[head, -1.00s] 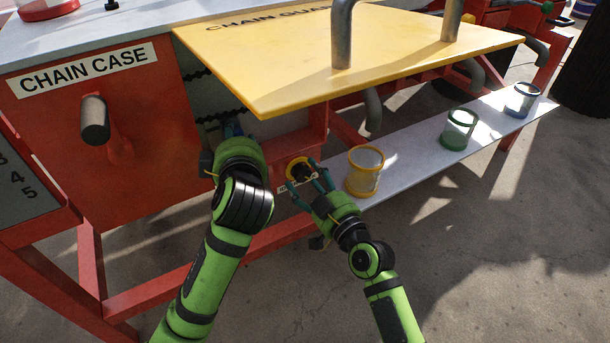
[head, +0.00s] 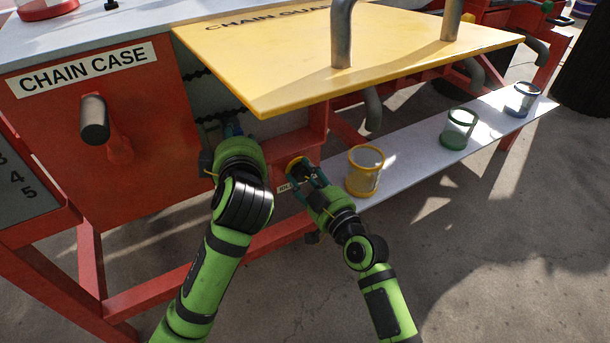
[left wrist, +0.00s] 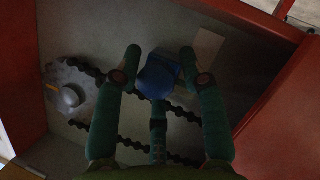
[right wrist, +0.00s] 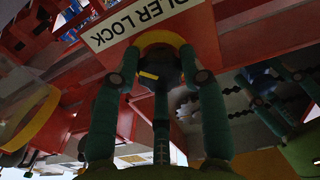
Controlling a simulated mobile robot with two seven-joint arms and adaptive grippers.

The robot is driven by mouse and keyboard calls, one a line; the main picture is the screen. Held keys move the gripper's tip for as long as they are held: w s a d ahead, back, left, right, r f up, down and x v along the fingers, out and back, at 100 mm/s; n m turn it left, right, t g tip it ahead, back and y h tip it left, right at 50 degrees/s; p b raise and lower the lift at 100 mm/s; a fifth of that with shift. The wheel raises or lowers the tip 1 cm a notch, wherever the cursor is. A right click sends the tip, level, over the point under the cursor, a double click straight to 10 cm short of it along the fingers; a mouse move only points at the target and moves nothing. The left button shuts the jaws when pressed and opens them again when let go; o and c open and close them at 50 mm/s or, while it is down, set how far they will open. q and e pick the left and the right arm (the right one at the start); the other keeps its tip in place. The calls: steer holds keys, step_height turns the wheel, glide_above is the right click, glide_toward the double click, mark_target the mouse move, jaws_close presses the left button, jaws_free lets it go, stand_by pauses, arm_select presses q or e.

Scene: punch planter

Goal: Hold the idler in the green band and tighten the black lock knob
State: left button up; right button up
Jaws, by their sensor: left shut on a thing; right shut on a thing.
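The blue idler (left wrist: 157,77) is between the fingers of my left gripper in the left wrist view, beside the black chain (left wrist: 130,90). In the head view my left gripper (head: 232,132) reaches under the yellow guard, mostly hidden by its own wrist. My right gripper (head: 302,174) is shut on the black lock knob (right wrist: 160,65), which sits in front of a yellow ring (right wrist: 160,38) under the IDLER LOCK label (right wrist: 130,20). A small yellow mark shows on the knob. I cannot make out the green band in any view.
The red chain case (head: 70,110) stands at left with a dark handle. A pale shelf (head: 410,160) at right holds yellow (head: 365,172), green (head: 458,130) and blue (head: 521,100) cups. A grey sprocket (left wrist: 68,95) lies left of the idler.

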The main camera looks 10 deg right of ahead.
steer(key=shift+r+m, duration=0.35)
steer(key=shift+m, duration=0.15)
steer(key=shift+m, duration=0.3)
steer(key=m, duration=0.4)
steer(key=shift+w+r, duration=0.1)
arm_select(q)
steer(key=shift+r, duration=0.1)
arm_select(e)
steer(key=m, duration=0.6)
steer(key=shift+d, duration=0.1)
steer(key=shift+m, duration=0.3)
steer(key=o, duration=1.1)
steer(key=shift+o, duration=0.2)
steer(key=shift+f, duration=0.2)
